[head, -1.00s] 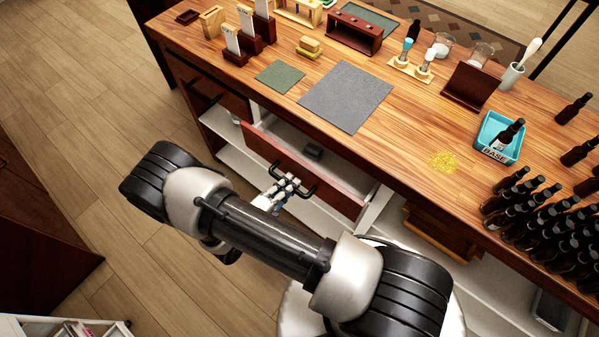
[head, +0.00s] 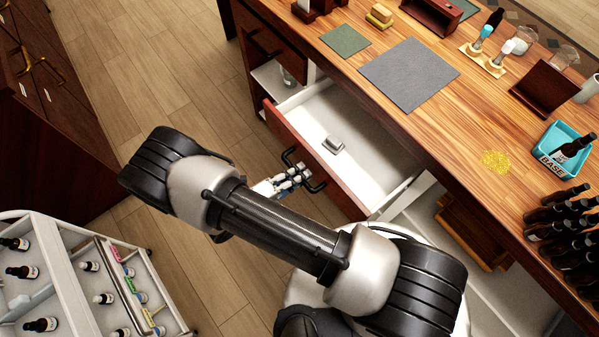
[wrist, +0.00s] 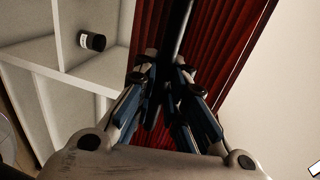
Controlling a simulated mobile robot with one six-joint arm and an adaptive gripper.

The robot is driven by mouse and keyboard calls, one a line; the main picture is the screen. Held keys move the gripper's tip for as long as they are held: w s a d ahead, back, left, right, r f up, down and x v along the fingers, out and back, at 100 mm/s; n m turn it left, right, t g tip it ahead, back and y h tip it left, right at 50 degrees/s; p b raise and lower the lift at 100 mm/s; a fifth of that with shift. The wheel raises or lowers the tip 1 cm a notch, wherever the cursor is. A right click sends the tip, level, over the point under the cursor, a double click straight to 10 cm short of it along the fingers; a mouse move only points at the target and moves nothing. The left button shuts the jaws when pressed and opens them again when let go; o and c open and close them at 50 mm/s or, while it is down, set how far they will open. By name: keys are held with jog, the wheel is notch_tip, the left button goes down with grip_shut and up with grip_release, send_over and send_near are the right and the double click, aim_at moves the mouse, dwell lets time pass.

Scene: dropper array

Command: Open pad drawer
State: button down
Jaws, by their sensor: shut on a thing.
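The pad drawer (head: 381,160) has a red-brown wooden front and a white inside, and it is pulled well out from under the workbench. A small grey pad-like block (head: 333,144) lies inside it. My gripper (head: 296,176) is at the drawer front, shut on the dark bar handle (head: 316,186). In the wrist view the fingers (wrist: 161,85) close around the dark bar, with the red-brown drawer front (wrist: 232,50) behind. The exact finger contact is partly hidden by the fingers themselves.
The workbench top (head: 450,125) holds a grey mat (head: 409,74), a green mat (head: 345,40), a teal tray (head: 560,150) and dark bottles (head: 570,225). A white cart (head: 75,285) with bottles stands at lower left. Floor (head: 140,90) is clear left of the drawer.

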jog(key=c, duration=1.6)
grip_release()
jog(key=v, duration=1.2)
